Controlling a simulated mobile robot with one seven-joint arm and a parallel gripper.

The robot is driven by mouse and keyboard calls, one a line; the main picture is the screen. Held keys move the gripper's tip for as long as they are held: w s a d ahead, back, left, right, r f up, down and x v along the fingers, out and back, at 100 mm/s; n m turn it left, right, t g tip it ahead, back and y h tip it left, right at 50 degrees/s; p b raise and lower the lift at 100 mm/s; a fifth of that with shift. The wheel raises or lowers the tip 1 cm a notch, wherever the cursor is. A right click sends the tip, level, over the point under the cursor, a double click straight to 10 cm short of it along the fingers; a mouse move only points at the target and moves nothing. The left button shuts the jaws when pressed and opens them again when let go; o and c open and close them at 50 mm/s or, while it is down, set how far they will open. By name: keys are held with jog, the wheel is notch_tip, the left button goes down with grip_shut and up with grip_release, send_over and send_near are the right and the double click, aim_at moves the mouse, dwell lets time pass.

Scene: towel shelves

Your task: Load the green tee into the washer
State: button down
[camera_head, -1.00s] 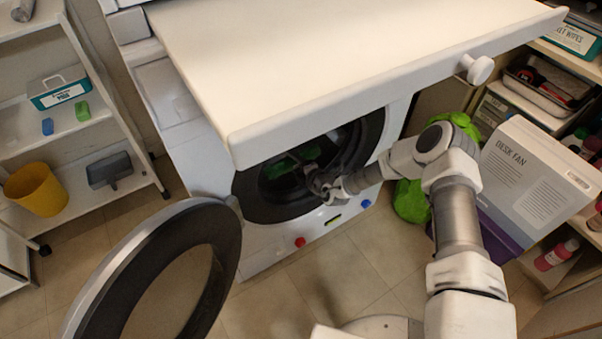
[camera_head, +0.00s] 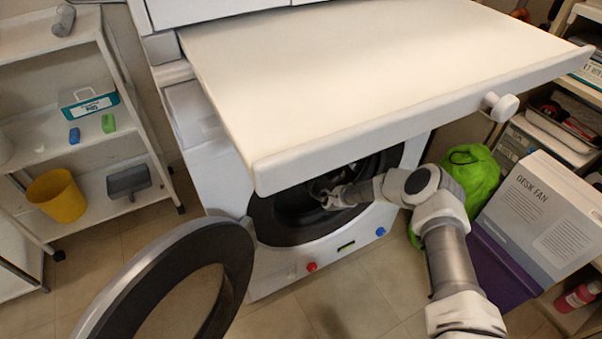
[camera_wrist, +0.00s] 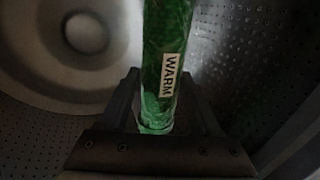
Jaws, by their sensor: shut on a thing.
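The white washer (camera_head: 270,262) stands in the middle with its round door (camera_head: 240,262) swung open to the left. My arm reaches into its dark opening, and my gripper (camera_head: 322,196) is inside, partly shaded under the white top. In the wrist view my gripper (camera_wrist: 158,92) is shut on the green tee (camera_wrist: 165,35), a narrow green bundle with a "WARM" label. The perforated metal drum wall (camera_wrist: 235,60) surrounds it. The tee's far end runs out of the wrist view, and the tee cannot be made out in the head view.
A white top (camera_head: 350,80) with a knob juts out over the opening. A shelf with a yellow bin (camera_head: 57,195) stands left. Floor in front is clear.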

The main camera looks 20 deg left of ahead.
grip_release()
jog(key=shift+d, duration=0.1)
dwell(0.4)
jog(key=s+d+r+p, duration=0.2)
jog(key=s+d+p, duration=1.1)
jog(key=d+p, duration=0.1)
jog(key=shift+d, duration=0.5)
jog(key=shift+s+d, duration=0.1)
dwell(0.4)
